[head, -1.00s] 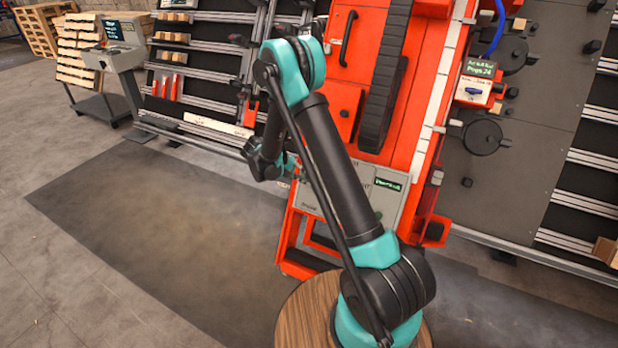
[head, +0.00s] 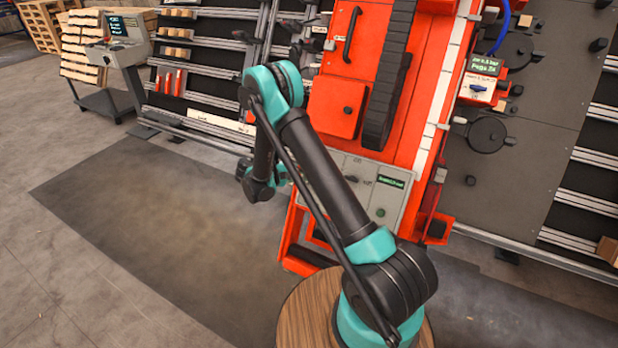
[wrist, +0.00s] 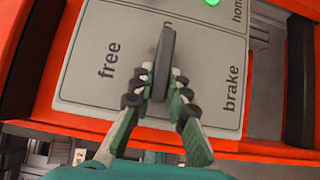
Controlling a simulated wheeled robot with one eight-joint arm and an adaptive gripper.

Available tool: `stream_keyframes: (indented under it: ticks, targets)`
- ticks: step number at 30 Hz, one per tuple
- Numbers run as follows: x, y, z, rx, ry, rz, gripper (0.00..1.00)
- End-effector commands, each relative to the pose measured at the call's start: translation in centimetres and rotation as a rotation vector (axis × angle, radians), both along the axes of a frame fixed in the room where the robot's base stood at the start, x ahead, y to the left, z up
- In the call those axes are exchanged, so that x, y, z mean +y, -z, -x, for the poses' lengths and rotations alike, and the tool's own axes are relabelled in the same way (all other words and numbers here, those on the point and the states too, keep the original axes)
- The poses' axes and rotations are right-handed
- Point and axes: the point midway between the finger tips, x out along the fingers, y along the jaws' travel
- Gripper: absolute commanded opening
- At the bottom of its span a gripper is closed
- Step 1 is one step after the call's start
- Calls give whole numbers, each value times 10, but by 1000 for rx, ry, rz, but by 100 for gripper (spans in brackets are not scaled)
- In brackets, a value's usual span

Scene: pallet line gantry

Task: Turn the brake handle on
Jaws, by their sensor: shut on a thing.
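The brake handle (wrist: 166,52) is a dark grey bar on a light grey panel (wrist: 95,75) in the wrist view. It stands nearly upright in the picture, between the words "free" on the left and "brake" on the right. My gripper (wrist: 160,86) is shut on the handle's lower part, one finger on each side. The handle's top partly covers a small label. In the head view the panel (head: 408,200) shows on the red machine, partly behind my arm; the handle and gripper cannot be made out there.
A green button (wrist: 211,2) and the word "home" lie at the panel's top right. The red machine frame (wrist: 270,148) surrounds the panel. In the head view, a grey console (head: 122,50) stands at the far left and the floor at left is clear.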

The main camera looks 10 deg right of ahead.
Motion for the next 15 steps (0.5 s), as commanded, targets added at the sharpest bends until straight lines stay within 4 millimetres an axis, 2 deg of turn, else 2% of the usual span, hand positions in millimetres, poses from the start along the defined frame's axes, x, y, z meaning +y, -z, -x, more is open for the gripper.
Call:
stream_keyframes:
  ticks: [11, 12, 15]
  targets:
    - [1, 1, 0, 3, -3, 1, 0]
    - [1, 1, 0, 2, -3, 1, 19]
    - [0, 1, 0, 2, -2, 1, 31]
